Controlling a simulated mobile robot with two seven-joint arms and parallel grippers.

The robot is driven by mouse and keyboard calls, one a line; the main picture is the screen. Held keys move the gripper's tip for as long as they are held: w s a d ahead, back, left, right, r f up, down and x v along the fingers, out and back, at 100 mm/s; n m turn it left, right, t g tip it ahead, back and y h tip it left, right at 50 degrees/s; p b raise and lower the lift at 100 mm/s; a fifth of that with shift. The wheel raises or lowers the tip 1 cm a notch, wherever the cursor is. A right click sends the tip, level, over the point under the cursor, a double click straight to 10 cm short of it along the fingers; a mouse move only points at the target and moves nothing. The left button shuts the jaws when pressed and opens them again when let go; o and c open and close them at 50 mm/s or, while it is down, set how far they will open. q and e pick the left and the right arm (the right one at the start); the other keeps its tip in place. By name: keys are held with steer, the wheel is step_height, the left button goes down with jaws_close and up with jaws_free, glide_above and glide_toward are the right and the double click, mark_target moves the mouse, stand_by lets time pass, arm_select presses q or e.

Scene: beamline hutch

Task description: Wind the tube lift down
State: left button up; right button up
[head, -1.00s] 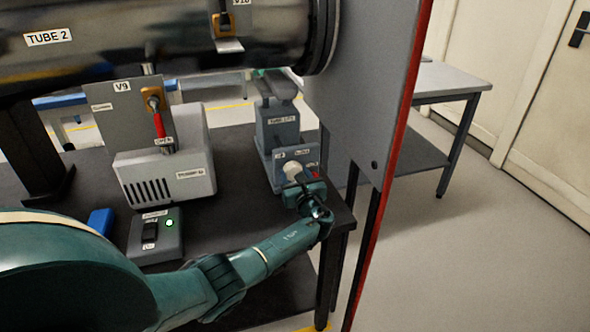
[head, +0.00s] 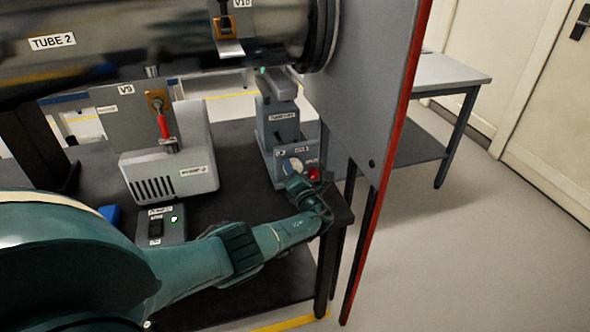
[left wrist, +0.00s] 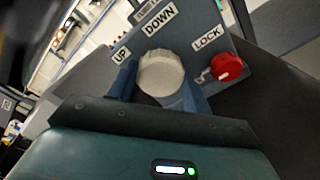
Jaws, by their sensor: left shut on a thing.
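The tube lift (head: 280,130) is a grey-blue stand on the dark table, under the right end of the tube. Its front panel carries a pale round knob (left wrist: 160,73), with UP and DOWN labels above it in the left wrist view. A red lock knob (left wrist: 226,67) sits right of it, under the LOCK label. My left gripper (left wrist: 160,90) is shut on the pale knob, one blue finger on each side. In the head view my left gripper (head: 296,176) reaches the panel from the front and partly covers the knob. My right gripper is out of view.
The steel tube labelled TUBE 2 (head: 150,45) runs overhead. Left of the lift stand a grey pump unit (head: 170,175), the V9 valve's red handle (head: 163,127) and a switch box (head: 160,225). A red-edged grey panel (head: 365,100) stands close on the right.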

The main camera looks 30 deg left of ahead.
arm_select(q)
steer(key=shift+m+p, duration=0.3)
steer(key=shift+m, duration=1.5)
steer(key=shift+f, duration=0.1)
steer(key=o, duration=1)
steer(key=shift+c, duration=0.2)
steer(key=shift+s, duration=0.1)
